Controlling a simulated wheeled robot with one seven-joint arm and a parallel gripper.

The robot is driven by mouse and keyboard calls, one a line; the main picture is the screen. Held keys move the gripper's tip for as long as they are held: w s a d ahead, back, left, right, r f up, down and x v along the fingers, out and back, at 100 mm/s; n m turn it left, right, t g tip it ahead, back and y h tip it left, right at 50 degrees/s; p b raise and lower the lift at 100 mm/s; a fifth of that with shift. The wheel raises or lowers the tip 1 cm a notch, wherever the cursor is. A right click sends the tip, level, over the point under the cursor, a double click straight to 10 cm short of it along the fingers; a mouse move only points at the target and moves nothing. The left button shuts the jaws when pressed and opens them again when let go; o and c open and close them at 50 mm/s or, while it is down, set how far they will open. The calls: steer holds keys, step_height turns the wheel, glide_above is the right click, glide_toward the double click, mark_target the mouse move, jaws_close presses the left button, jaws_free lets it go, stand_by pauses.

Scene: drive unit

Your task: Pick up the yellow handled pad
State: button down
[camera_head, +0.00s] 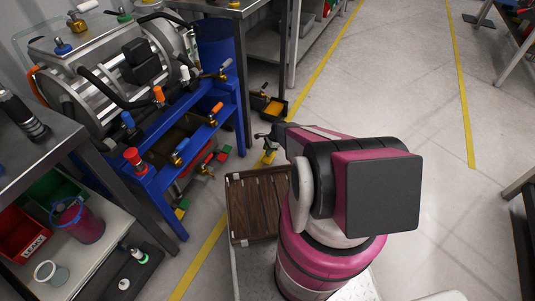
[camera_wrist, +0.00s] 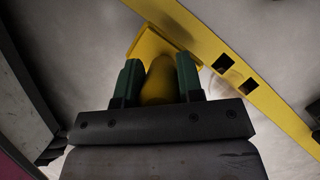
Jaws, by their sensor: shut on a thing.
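The yellow handled pad (camera_wrist: 160,82) is in the wrist view, with its rounded handle between the two green fingers of my gripper (camera_wrist: 157,80). My gripper is shut on the handle. The flat yellow part (camera_wrist: 148,46) shows beyond the fingers, and part of it is hidden behind the handle.
A blue workbench (camera_head: 225,108) with a metal drum unit stands at left. A brown slatted tray (camera_head: 258,205) lies in front of my arm. The floor at right is open.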

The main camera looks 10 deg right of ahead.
steer(key=s+r, duration=0.6)
steer(key=s, duration=0.5)
steer(key=shift+a+r, duration=0.2)
steer(key=shift+a, duration=0.25)
